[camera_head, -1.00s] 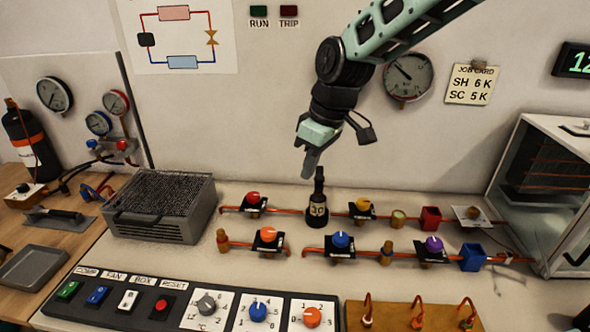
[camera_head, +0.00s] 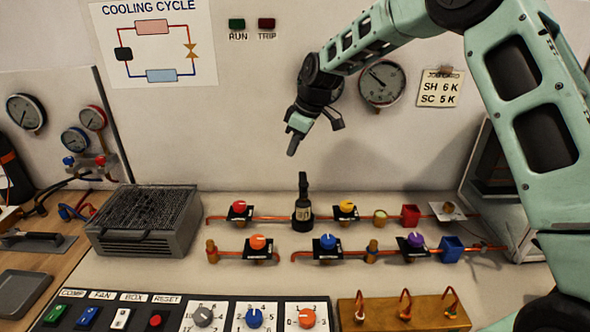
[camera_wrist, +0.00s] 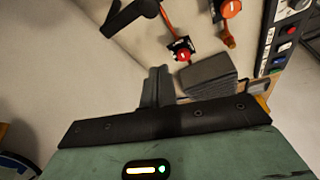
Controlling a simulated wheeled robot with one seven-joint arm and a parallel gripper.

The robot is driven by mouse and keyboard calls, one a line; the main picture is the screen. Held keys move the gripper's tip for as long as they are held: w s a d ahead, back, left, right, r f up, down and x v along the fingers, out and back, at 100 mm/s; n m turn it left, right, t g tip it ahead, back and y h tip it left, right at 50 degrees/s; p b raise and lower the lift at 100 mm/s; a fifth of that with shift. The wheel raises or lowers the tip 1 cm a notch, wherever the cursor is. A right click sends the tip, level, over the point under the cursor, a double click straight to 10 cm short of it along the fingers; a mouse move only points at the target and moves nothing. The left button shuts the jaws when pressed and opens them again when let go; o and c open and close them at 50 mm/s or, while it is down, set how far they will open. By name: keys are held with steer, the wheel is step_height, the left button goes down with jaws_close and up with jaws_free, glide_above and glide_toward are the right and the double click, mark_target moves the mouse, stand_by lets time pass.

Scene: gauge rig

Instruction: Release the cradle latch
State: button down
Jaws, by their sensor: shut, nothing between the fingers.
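My gripper (camera_head: 292,150) is shut and empty, pointing down in front of the back wall. It is above and slightly left of the top of a black upright piece with a pale label (camera_head: 303,210), clear of it. In the wrist view my gripper's fingers (camera_wrist: 157,86) are together with nothing between them. A black long-necked object (camera_wrist: 128,17), probably the same piece, shows at the top of the wrist view. No part is marked as a cradle latch, so I cannot tell which one it is.
Copper pipes with coloured knobs, such as the red knob (camera_head: 238,207) and blue knob (camera_head: 327,242), cross the bench. A grey finned box (camera_head: 148,222) stands left, a switch panel (camera_head: 185,312) in front. A wooden block with hooks (camera_head: 428,312) is front right.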

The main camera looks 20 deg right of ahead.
steer(key=shift+s+d+f+p, duration=0.15)
steer(key=shift+f+p, duration=1.15)
steer(key=shift+f, duration=1)
steer(key=shift+s+d+f+p, duration=0.15)
steer(key=shift+f+p, duration=1.15)
steer(key=shift+f, duration=1)
steer(key=shift+d, duration=0.1)
